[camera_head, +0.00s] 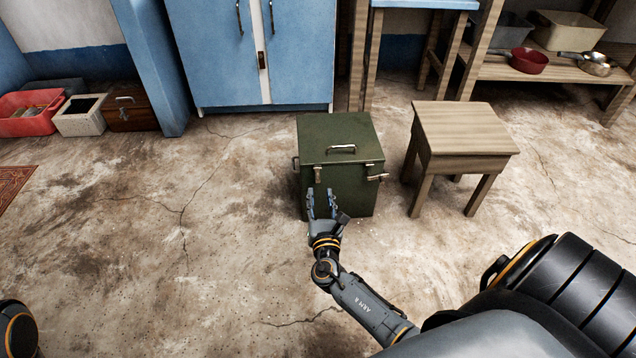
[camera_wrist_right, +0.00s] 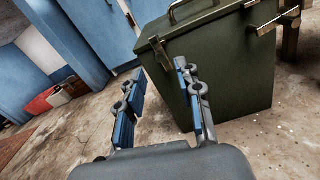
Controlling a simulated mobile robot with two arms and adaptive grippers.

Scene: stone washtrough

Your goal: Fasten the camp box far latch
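The dark green camp box (camera_head: 340,135) stands on the floor, lid down, with a metal handle (camera_head: 341,149) on top. One front latch (camera_head: 317,174) hangs down near the left front edge; it also shows in the right wrist view (camera_wrist_right: 160,52). The other latch (camera_head: 377,177) sticks outward at the right front edge and shows at the upper right of the wrist view (camera_wrist_right: 279,20). I cannot tell which is the far latch. My right gripper (camera_head: 321,192) is open and empty before the box's left front; its fingers show apart in the wrist view (camera_wrist_right: 160,73). My left gripper is out of view.
A wooden stool (camera_head: 462,135) stands close to the right of the box. A blue cupboard (camera_head: 250,60) is behind it. A red crate (camera_head: 28,112) and a brown box (camera_head: 128,107) stand at the far left. The floor left of the box is clear.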

